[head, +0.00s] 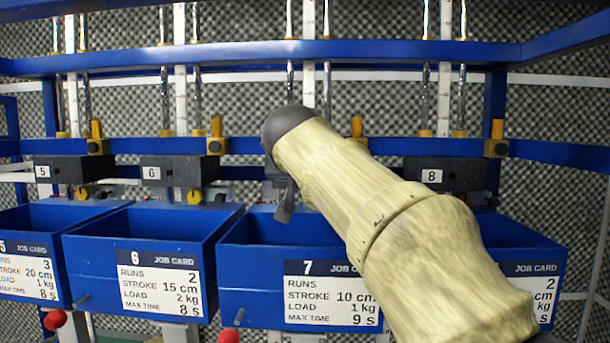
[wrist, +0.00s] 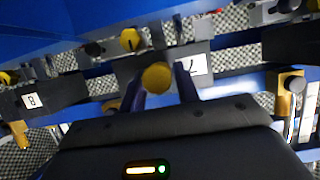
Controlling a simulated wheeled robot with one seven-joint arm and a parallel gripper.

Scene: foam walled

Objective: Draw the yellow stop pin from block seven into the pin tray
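In the wrist view, a round yellow pin head (wrist: 157,77) stands out by the dark block labelled 7 (wrist: 190,65). My gripper (wrist: 162,88) has its two dark fingers on either side of the pin head, with a narrow gap visible on the right; contact on the left is unclear. In the head view my arm hides most of block seven, the pin and the fingertips. A dark part of my gripper (head: 284,200) shows above the blue bin marked 7 (head: 255,262). I cannot identify a separate pin tray.
Blue bins with job cards line the front, including bin 6 (head: 90,255). Block 6 (head: 180,170) and block 8 (head: 435,174) flank block seven. A yellow dial (wrist: 130,40) is close to the fingers. A blue rail (head: 400,146) runs behind the blocks.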

